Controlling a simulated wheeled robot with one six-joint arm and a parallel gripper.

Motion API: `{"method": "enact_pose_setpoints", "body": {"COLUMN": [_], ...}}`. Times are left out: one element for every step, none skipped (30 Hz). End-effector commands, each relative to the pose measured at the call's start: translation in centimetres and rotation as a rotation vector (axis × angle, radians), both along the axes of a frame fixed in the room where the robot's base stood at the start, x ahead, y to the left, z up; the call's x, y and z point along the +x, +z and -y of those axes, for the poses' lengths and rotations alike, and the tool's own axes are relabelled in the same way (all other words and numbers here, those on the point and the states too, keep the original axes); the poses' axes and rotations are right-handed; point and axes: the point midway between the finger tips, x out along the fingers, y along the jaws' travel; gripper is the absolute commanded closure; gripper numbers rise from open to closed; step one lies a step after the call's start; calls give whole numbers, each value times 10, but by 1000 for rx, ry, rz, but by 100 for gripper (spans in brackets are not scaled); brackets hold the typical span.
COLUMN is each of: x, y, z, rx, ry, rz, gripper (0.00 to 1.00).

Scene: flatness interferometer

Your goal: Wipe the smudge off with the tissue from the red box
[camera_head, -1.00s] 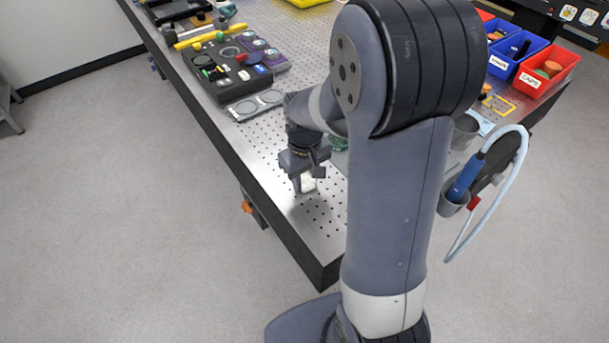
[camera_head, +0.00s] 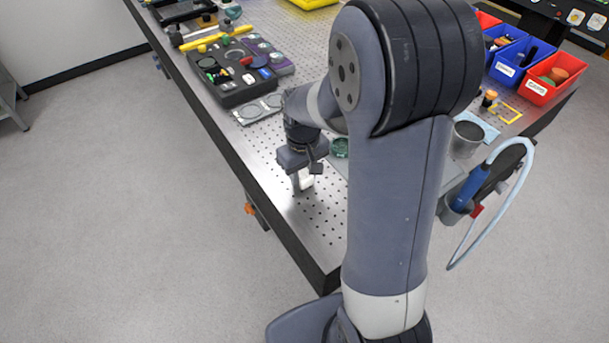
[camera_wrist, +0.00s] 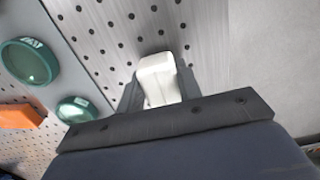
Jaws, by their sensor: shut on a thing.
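My gripper (camera_head: 304,178) is shut on a small white piece, which looks like the tissue (camera_head: 307,182). It is low over the perforated steel table near its left edge. In the wrist view the white tissue (camera_wrist: 160,80) sits between the two fingers, with its end toward the table. I cannot tell whether it touches the surface. Two green-rimmed round pieces (camera_wrist: 30,61) lie left of the gripper in the wrist view; one green disc (camera_head: 340,148) shows beside my arm in the head view. I cannot make out a smudge. Which box the tissue came from is not clear.
A dark tray of parts (camera_head: 238,76) and a plate with two rings (camera_head: 258,107) lie farther back. A red bin (camera_head: 538,91) and blue bins (camera_head: 507,70) stand at the right. A blue tool with a hose (camera_head: 472,188) hangs at the right edge. An orange block (camera_wrist: 20,116) lies left.

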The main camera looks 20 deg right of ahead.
Motion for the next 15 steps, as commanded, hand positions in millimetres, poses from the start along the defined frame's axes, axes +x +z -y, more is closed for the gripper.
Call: {"method": "enact_pose_setpoints", "body": {"x": [1, 1, 1, 1, 1, 1, 1, 1, 1, 1, 2, 2, 2, 2, 2], "y": [10, 13, 17, 19, 22, 26, 28, 31, 35, 37, 40, 44, 47, 49, 53], "z": [0, 0, -1, -1, -1, -1, -1, -2, -2, -2, -2, -2, -3, -3, -3], "rx": [0, 0, 0, 0, 0, 0, 0, 0, 0, 0, 0, 0, 0, 0, 0], "ry": [0, 0, 0, -1, -1, -1, -1, -1, -1, -1, -1, -1, -2, -2, -2], "rz": [3, 3, 2, 2, 2, 2, 3, 3, 3, 3, 3, 4, 4, 3, 3], "gripper": [88, 88, 88, 88, 88, 88, 88, 88, 88, 88, 88, 88, 88, 88, 88]}}
